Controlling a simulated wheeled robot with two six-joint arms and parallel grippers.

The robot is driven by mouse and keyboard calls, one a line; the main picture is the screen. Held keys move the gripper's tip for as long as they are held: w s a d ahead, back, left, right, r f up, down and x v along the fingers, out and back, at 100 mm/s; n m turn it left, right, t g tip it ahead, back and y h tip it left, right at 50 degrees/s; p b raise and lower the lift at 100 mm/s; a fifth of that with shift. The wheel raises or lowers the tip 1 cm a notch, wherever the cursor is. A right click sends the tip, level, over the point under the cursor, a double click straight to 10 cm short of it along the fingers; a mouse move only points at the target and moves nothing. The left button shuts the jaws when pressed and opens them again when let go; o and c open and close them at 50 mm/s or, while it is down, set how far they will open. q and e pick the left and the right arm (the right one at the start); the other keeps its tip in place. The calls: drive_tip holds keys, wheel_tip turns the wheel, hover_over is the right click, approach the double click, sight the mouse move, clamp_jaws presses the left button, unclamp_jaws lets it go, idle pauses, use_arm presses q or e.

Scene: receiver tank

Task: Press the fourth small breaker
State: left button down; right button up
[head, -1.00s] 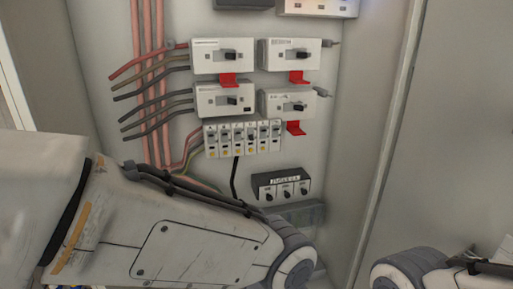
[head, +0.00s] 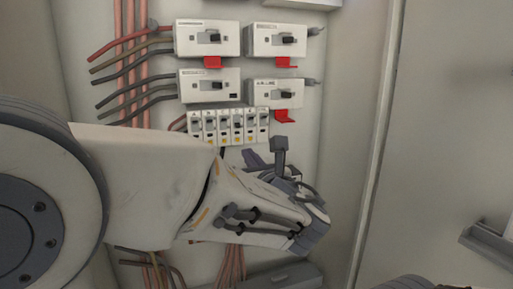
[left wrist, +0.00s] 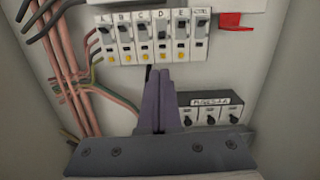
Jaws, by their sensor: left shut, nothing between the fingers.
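A row of small white breakers (head: 228,127) sits below the larger breakers. The left wrist view shows labels A, B, C, D, E and CTRL. My right gripper is not in view.
Larger breakers (head: 207,38) with red tabs (head: 212,62) are above the row. A dark fuse block (left wrist: 212,106) is below right. Red and dark cables (left wrist: 62,75) run down the left. The cabinet wall (head: 372,150) stands at right.

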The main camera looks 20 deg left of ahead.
sight(238, 132)
use_arm(q)
drive_tip(key=shift+w+d+r+m+t, duration=0.2)
drive_tip(key=shift+r+m+t, duration=0.1)
drive_tip(key=shift+r, duration=0.1)
drive_tip(key=p+x, duration=0.1)
drive_tip(key=x, duration=0.9)
drive_tip(key=shift+f, duration=0.1)
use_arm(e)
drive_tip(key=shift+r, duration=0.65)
use_arm(q)
drive_tip(key=shift+p, duration=0.3)
